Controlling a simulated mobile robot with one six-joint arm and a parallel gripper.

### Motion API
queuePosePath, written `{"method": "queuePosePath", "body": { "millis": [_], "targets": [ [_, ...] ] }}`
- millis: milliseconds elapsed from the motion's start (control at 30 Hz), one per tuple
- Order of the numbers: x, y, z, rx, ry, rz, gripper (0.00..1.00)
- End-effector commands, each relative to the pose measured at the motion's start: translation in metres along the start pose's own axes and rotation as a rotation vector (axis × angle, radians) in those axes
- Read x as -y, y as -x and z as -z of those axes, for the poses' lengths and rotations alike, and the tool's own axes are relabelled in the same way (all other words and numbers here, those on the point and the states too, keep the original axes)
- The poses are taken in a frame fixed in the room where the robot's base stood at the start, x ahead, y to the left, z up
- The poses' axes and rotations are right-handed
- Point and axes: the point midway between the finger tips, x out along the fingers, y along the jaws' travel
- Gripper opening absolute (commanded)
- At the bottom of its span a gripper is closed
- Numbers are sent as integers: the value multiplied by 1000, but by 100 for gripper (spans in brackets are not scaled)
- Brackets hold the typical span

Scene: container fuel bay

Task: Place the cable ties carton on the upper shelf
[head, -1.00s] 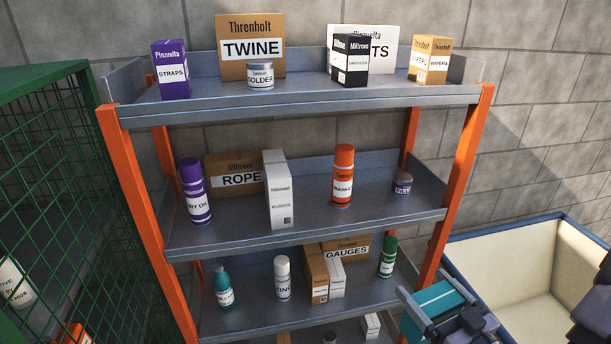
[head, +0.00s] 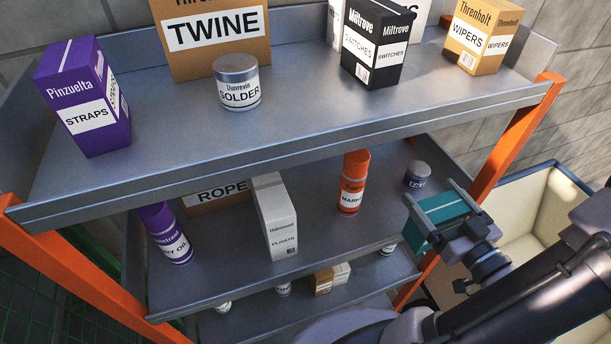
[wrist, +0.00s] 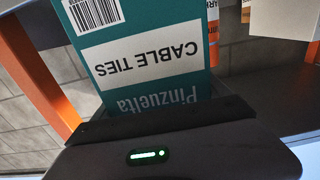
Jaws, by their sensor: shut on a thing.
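My gripper (head: 447,220) is shut on the teal cable ties carton (head: 438,214), at the right of the head view, in front of the shelf unit's right post. In the wrist view the carton (wrist: 140,48) fills the upper middle, its "CABLE TIES" label upside down. The upper shelf (head: 290,118) carries a purple straps box (head: 84,98) at left, a twine carton (head: 218,35), a solder tin (head: 237,82), a black switches box (head: 376,45) and a wipers carton (head: 482,35). The carton is lower than the upper shelf's front edge.
The upper shelf has bare room along its front and between the solder tin and switches box. The shelf below holds a rope carton, a white floats box (head: 274,217), an orange marker can (head: 353,183) and a small tin (head: 417,175). An orange post (head: 515,130) stands near my gripper.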

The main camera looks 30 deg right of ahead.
Motion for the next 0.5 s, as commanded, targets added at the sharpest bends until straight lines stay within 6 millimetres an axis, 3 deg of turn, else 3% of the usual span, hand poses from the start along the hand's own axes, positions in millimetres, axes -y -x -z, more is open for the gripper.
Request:
{"method": "queuePosePath", "body": {
  "millis": [167, 500],
  "targets": [
    [0, -10, 0, 0, -1, 3, 13],
    [1, -122, -9, -1, 1, 7, 13]
  ]
}}
